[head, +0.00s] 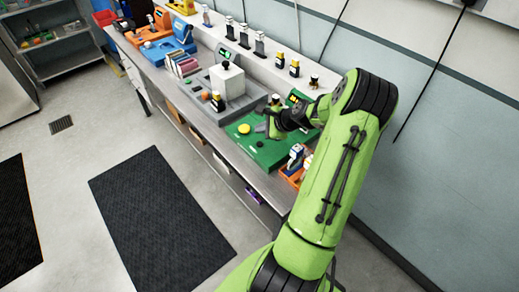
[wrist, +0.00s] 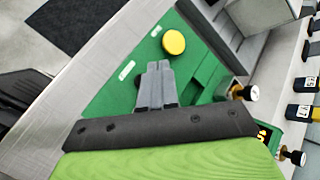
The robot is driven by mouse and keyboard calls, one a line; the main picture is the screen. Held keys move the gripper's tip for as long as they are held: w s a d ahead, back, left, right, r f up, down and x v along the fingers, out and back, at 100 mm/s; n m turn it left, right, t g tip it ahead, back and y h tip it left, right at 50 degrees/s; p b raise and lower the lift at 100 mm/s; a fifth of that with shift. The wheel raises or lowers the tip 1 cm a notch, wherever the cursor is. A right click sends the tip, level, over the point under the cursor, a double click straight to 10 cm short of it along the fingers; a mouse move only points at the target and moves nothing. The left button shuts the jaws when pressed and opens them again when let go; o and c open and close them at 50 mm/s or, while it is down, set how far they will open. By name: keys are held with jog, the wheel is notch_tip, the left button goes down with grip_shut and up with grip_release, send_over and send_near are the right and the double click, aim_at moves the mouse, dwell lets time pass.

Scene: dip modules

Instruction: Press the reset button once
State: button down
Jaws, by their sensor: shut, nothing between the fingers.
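A green panel (head: 270,155) on the bench bears a round yellow button (head: 244,128) and a small dark round spot (head: 260,144). The yellow button also shows in the wrist view (wrist: 174,42), just beyond my fingertips, with a small white label (wrist: 156,31) beside it. No lettering is readable, so I cannot tell which control is marked reset. My gripper (wrist: 158,66) is shut and empty above the green panel. Its tips appear apart from the yellow button. In the head view my gripper (head: 268,122) is partly hidden by my arm.
A grey module with a white box (head: 227,80) stands left of the green panel. An orange tray (head: 293,174) holds small items at its right. Black-and-yellow items (head: 294,68) line the rear ledge. The floor by the dark mat (head: 155,215) is clear.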

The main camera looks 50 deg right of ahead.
aim_at(262, 145)
notch_tip(262, 145, down, 4)
jog(key=shift+f+b, duration=0.1)
jog(key=shift+b, duration=0.85)
dwell(1.1)
jog(key=shift+f, duration=0.3)
jog(key=shift+f+b, duration=0.3)
jog(key=shift+f, duration=0.05)
dwell(0.5)
dwell(0.3)
jog(key=shift+r+p, duration=0.8)
notch_tip(262, 145, up, 5)
jog(key=p, duration=0.4)
jog(key=shift+r+p, duration=0.15)
jog(key=shift+p, duration=0.2)
